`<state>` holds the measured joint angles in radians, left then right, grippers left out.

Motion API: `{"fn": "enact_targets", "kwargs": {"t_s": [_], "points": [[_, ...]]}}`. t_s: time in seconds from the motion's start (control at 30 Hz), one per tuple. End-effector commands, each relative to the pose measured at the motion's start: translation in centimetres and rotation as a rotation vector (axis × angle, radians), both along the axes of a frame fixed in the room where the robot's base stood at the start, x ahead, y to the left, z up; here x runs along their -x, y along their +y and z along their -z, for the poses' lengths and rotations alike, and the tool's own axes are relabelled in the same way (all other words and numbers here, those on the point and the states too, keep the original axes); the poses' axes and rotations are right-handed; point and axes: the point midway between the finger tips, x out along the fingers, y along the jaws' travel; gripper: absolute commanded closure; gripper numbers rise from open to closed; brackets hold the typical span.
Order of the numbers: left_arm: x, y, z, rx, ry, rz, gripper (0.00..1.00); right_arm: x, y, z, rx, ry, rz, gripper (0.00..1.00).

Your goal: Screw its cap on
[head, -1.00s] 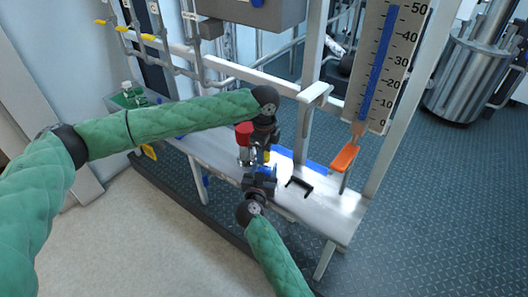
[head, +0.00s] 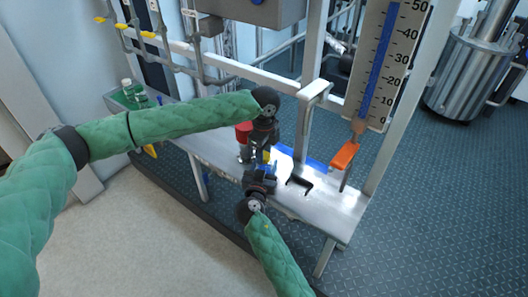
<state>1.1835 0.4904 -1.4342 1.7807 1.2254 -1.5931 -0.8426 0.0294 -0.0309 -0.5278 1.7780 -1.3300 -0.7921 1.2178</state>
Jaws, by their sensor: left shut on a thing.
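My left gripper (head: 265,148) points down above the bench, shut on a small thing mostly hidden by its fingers. A small yellow part (head: 266,156) shows just under it; I cannot tell whether this is the cap. My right gripper (head: 264,175) is low on the bench, directly below the left one. A bit of blue (head: 270,168) shows between the two grippers. The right fingers are too dark and small to tell open from shut. A red-topped part (head: 243,133) stands just left of the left gripper, partly covered by it. Any vessel below the grippers is hidden.
The narrow metal bench (head: 338,215) holds a black bracket (head: 300,184) right of the grippers. An upright post (head: 304,130) stands close behind. An orange handle (head: 345,156) hangs below the scale board (head: 385,70). A bottle with green contents (head: 133,92) stands at the back left.

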Motion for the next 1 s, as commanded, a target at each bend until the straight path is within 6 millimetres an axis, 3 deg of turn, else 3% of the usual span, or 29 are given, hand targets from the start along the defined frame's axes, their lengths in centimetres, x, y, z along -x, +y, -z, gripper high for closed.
{"fn": "enact_targets", "kwargs": {"t_s": [1.0], "points": [[-0.10,0.08,-0.04,-0.001,0.000,1.448,0.85,0.01,-0.04,0.06,0.000,0.001,0.001,1.00]]}}
